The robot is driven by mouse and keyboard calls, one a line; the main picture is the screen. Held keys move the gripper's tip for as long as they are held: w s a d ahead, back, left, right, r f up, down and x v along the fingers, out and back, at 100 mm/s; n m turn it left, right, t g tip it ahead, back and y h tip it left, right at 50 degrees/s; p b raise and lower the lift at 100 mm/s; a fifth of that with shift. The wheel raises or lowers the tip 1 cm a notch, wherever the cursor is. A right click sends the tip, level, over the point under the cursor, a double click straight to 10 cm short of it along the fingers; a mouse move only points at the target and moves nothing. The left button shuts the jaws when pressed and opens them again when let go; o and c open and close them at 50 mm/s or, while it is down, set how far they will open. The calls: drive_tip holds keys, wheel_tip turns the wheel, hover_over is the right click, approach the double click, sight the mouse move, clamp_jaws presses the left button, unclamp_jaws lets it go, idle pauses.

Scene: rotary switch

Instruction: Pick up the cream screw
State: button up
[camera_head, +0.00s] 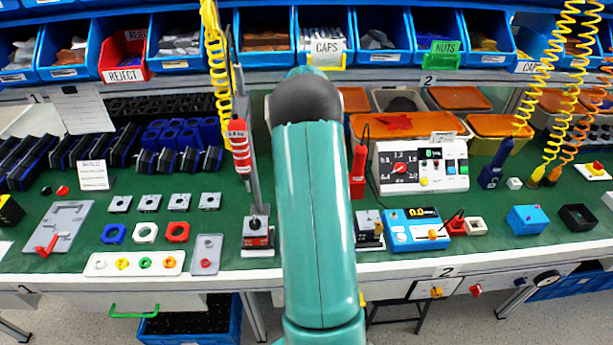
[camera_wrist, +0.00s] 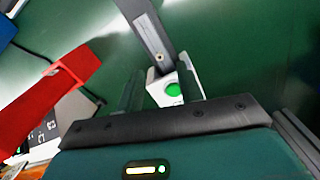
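I cannot pick out a cream screw with certainty in either view. In the wrist view my gripper (camera_wrist: 160,82) has its two fingers apart. A white block with a round green top (camera_wrist: 172,89) shows between and beyond the fingers, over the green bench surface. I cannot tell whether the fingers touch it. A grey bar with a small bolt (camera_wrist: 147,30) runs up from behind this block. In the head view my teal arm hides the gripper and the middle of the bench.
A red screwdriver-like tool (camera_head: 359,172) hangs beside a white control box (camera_head: 424,166); a red tool (camera_wrist: 45,100) shows in the wrist view. A blue meter (camera_head: 415,229) is right of my arm. A pole (camera_head: 252,160) stands left. Blue bins line the back.

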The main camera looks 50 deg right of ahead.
drive_tip(key=shift+s+f, duration=0.25)
drive_tip(key=shift+f, duration=0.5)
drive_tip(key=f, duration=0.4)
drive_tip(key=shift+w+d+f, duration=0.15)
drive_tip(key=shift+w+f, duration=0.05)
drive_tip(key=shift+f, duration=0.2)
clamp_jaws()
